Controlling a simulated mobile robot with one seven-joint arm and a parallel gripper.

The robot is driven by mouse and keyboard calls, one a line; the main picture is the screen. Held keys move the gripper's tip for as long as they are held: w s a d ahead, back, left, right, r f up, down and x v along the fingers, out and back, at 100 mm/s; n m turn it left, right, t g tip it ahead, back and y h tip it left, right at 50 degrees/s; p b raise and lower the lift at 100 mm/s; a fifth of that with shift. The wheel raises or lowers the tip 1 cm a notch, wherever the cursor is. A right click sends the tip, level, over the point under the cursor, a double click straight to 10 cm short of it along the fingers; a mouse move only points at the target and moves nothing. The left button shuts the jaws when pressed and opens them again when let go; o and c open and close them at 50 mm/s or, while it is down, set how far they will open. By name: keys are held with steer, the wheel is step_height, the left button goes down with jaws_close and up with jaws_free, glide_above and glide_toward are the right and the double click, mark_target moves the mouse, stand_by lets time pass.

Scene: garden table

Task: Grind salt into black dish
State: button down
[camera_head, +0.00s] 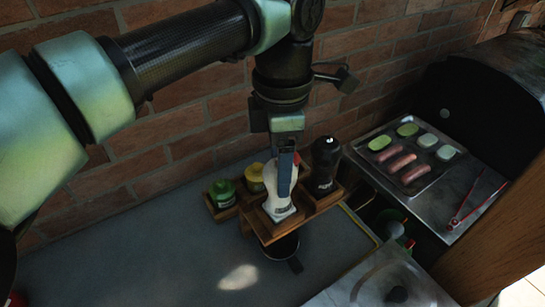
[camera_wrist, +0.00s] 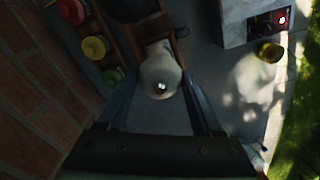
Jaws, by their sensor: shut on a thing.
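The white salt grinder (camera_head: 275,196) is upright at the wooden caddy (camera_head: 265,233). My gripper (camera_head: 287,178) points down from above and is shut on it. In the wrist view, the grinder's pale round top (camera_wrist: 160,76) sits between my two fingers (camera_wrist: 160,100). I cannot tell whether its base still rests in its compartment or is lifted a little. A dark round thing, probably the black dish (camera_head: 281,248), is on the grey counter just in front of the caddy. The caddy partly hides it, and its inside is too dark to read.
A black grinder (camera_head: 325,164) stands right of the white one. Green-lidded (camera_head: 222,192) and yellow-lidded (camera_head: 254,176) jars stand left. A brick wall is close behind. A grill tray (camera_head: 391,159) with sausages and tongs (camera_head: 474,204) are right. The counter's left front is clear.

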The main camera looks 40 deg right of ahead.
steer(key=n+b, duration=0.1)
steer(key=n, duration=0.5)
steer(key=shift+f+n+b, duration=0.1)
steer(key=shift+n+b, duration=0.2)
steer(key=n+b, duration=0.1)
steer(key=n, duration=0.4)
steer(key=shift+r+m+p, duration=0.25)
steer(key=shift+m+p, duration=0.25)
steer(key=shift+m, duration=0.6)
steer(key=m+p, duration=0.1)
steer(key=m, duration=0.3)
steer(key=m+p, duration=0.1)
steer(key=m, duration=0.2)
steer(key=shift+m, duration=0.4)
steer(key=m, duration=0.3)
steer(key=shift+f+m, duration=0.15)
steer(key=shift+m, duration=0.15)
